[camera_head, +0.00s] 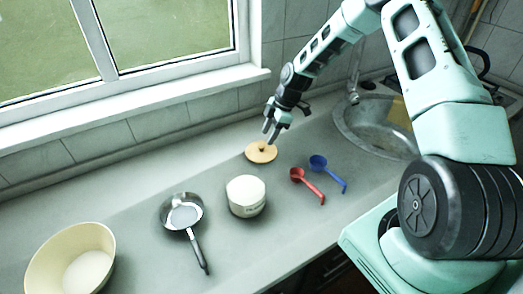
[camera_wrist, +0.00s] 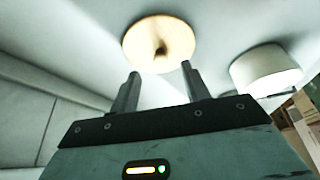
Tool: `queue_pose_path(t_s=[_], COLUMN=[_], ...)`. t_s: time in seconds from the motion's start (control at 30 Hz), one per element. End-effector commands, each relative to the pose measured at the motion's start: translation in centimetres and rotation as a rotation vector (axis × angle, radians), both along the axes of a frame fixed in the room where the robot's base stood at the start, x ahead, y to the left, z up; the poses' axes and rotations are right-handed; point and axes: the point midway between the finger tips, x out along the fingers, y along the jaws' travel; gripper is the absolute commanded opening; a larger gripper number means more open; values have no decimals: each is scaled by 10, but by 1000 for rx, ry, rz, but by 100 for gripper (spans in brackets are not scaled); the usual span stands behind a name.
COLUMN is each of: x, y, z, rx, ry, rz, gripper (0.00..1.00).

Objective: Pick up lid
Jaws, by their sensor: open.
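The lid (camera_head: 261,152) is a round, tan, wood-coloured disc with a small knob, lying on the grey counter near the back wall. It also shows in the wrist view (camera_wrist: 159,43), top centre, beyond my fingertips. My gripper (camera_head: 274,138) is above and just beside the lid in the head view. In the wrist view its two fingers (camera_wrist: 160,69) are spread apart with nothing between them, pointing toward the lid. The white pot (camera_head: 246,197) stands in front of the lid and to its left; it also shows in the wrist view (camera_wrist: 265,71).
A red ladle (camera_head: 308,184) and a blue ladle (camera_head: 328,172) lie right of the pot. A small pan (camera_head: 184,217) and a cream bowl (camera_head: 71,262) stand to the left. A sink (camera_head: 375,128) is at the right. Counter around the lid is clear.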

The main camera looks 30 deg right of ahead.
Motion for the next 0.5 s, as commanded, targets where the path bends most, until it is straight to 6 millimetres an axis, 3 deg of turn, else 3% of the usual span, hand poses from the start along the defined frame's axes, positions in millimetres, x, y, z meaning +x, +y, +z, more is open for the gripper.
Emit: queue_pose_path(t_s=[0.23, 0.5], x=[3, 6], y=[18, 23], z=[-24, -44], rx=[2, 0], ry=[5, 0], rz=[1, 0], gripper=[47, 47])
